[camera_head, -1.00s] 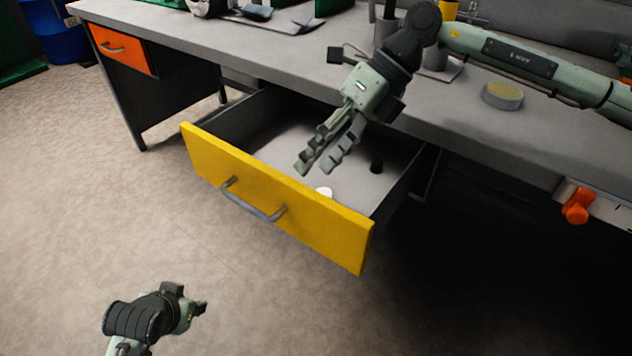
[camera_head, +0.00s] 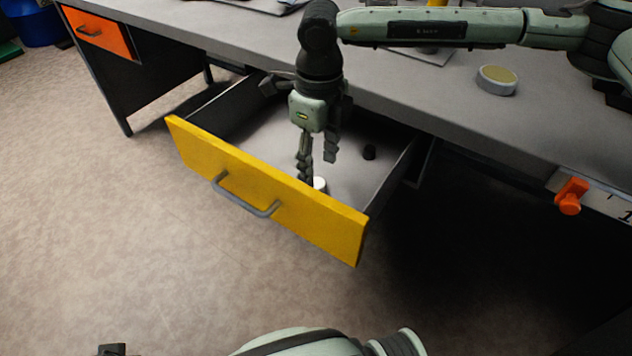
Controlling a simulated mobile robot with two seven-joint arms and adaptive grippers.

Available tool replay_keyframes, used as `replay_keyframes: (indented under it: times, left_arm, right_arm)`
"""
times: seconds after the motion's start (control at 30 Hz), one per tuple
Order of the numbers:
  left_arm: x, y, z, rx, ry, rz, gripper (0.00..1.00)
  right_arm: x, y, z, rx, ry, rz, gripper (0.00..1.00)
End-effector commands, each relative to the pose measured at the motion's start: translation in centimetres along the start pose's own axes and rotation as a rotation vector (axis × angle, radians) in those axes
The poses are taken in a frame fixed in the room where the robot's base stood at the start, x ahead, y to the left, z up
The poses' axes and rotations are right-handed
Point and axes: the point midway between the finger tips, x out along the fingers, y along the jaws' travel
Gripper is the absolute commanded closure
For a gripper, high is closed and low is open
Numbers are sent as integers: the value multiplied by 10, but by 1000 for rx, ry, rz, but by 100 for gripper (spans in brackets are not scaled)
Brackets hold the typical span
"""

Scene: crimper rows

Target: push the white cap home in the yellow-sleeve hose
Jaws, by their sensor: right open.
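The white cap (camera_head: 320,184) lies on the floor of the open yellow-fronted drawer (camera_head: 262,190), near the inside of its front. My right gripper (camera_head: 317,169) points down into the drawer with its fingers apart. One fingertip is close beside the cap and partly covers it; I cannot tell whether they touch. Nothing is held between the fingers. A yellow piece (camera_head: 437,3) shows at the top edge behind my right arm; I cannot tell whether it is the hose's sleeve. Of my left gripper, only a dark piece (camera_head: 112,349) shows at the bottom edge.
A small black cap (camera_head: 369,152) lies farther right in the drawer. A grey roll with a yellowish top (camera_head: 497,80) stands on the bench (camera_head: 440,105). An orange drawer (camera_head: 100,33) is at the left, and an orange knob (camera_head: 571,196) at the right bench edge.

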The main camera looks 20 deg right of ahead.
Motion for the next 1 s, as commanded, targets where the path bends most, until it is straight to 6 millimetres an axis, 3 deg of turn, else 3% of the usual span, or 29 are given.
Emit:
replay_keyframes:
  times: [0.3, 0.57, 0.87, 1.0]
  left_arm:
    - [10, 2, 1, 0, -4, 7, 69]
    - [11, 2, 1, 0, -2, 7, 69]
    - [11, 2, 1, 0, -3, 7, 69]
    - [11, 2, 1, 0, -3, 7, 69]
  right_arm:
    - [42, -1, 4, 0, 1, 1, 49]
    - [45, -1, 4, 0, 0, 1, 49]
    - [45, -1, 4, 0, 0, 2, 84]
    - [44, -1, 4, 0, 0, 2, 84]
